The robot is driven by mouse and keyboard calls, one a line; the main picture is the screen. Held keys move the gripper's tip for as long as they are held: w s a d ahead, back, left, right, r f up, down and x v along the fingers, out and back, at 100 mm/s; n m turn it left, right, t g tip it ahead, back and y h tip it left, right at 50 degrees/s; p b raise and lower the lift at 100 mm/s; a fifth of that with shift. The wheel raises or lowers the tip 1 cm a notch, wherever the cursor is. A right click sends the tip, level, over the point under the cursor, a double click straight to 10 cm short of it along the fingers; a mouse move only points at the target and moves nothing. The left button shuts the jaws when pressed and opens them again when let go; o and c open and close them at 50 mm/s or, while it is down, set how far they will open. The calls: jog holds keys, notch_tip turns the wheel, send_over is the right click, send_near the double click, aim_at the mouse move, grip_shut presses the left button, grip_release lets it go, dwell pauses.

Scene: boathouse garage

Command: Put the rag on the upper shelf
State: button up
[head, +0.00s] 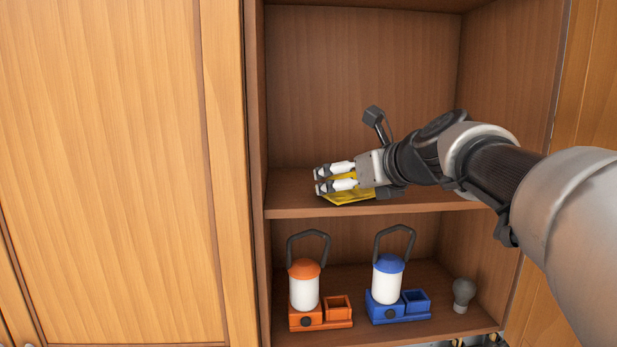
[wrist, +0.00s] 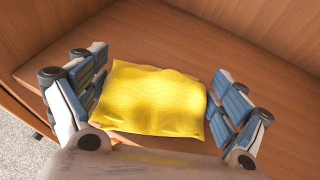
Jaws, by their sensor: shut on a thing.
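The yellow rag (wrist: 152,98) lies between the two fingers of my gripper (wrist: 155,105) in the wrist view, with a finger at its left and right edges. In the head view the rag (head: 350,195) shows beneath my gripper (head: 322,181), partly hidden by the fingers. My gripper is shut on it at the front of the upper shelf (head: 288,196). The rag looks to be on or just above the shelf board; I cannot tell if it touches.
On the lower shelf stand an orange lantern (head: 304,290), a blue lantern (head: 387,285) and a grey bulb (head: 463,293). A closed wooden door (head: 110,170) is at the left. The upper shelf is otherwise bare around my gripper. The cabinet's side walls bound it.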

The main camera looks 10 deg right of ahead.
jog(key=shift+f, duration=0.3)
jog(key=o, duration=0.9)
jog(key=shift+s, duration=0.1)
jog(key=v, duration=0.7)
jog(key=shift+s+d+r, duration=0.1)
jog(key=shift+r, duration=0.05)
jog(key=shift+c, duration=0.5)
grip_shut()
dwell(0.6)
dwell(0.4)
